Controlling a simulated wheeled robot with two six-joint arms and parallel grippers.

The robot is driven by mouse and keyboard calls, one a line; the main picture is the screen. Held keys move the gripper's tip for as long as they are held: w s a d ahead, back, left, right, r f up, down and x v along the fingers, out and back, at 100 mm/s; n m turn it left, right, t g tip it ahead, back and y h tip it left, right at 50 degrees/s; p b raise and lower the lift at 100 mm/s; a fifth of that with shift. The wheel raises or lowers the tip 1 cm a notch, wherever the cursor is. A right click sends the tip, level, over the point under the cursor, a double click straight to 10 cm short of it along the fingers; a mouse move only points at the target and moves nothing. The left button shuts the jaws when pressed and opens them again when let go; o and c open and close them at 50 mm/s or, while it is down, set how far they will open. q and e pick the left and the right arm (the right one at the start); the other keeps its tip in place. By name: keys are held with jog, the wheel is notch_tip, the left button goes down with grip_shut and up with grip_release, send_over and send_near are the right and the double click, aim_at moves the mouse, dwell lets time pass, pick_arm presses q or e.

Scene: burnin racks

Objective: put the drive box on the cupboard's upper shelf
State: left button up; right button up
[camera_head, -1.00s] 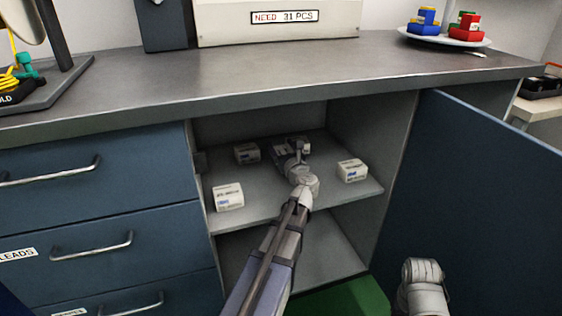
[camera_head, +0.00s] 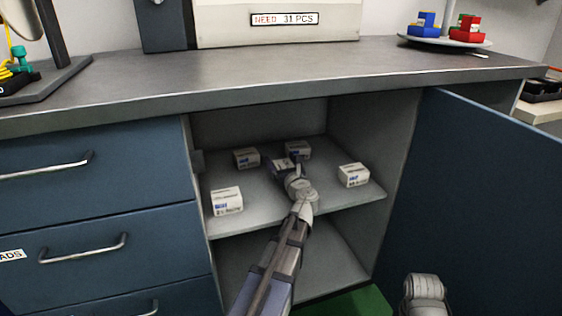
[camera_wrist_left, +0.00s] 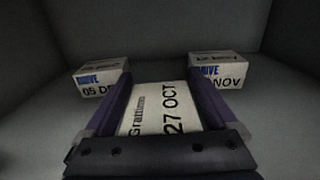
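My left gripper (camera_head: 281,163) reaches into the open cupboard over the upper shelf (camera_head: 262,213). In the left wrist view its two fingers (camera_wrist_left: 163,105) press against the sides of a pale drive box (camera_wrist_left: 160,112) labelled 27 OCT, which fills the gap. In the head view the arm largely hides this box, and I cannot tell whether it touches the shelf. Behind it stand two similar boxes, one at left (camera_wrist_left: 101,78) and one at right (camera_wrist_left: 219,70). Part of my right arm shows at the lower right; its gripper is out of view.
Similar boxes stand at the shelf's front left (camera_head: 227,201), back left (camera_head: 246,158), back (camera_head: 298,150) and right (camera_head: 353,175). The blue cupboard door (camera_head: 470,200) stands open at the right. Drawers (camera_head: 90,200) are at the left, below the worktop (camera_head: 270,75). A green object (camera_head: 350,303) lies below.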

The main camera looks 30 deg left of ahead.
pick_arm(q)
jog(key=shift+o, duration=0.4)
jog(key=shift+r, duration=0.15)
jog(key=shift+s+d, duration=0.25)
jog(key=v, duration=1)
jog(key=shift+s+d, duration=0.4)
jog(key=shift+d, duration=0.1)
jog(key=shift+d, duration=0.1)
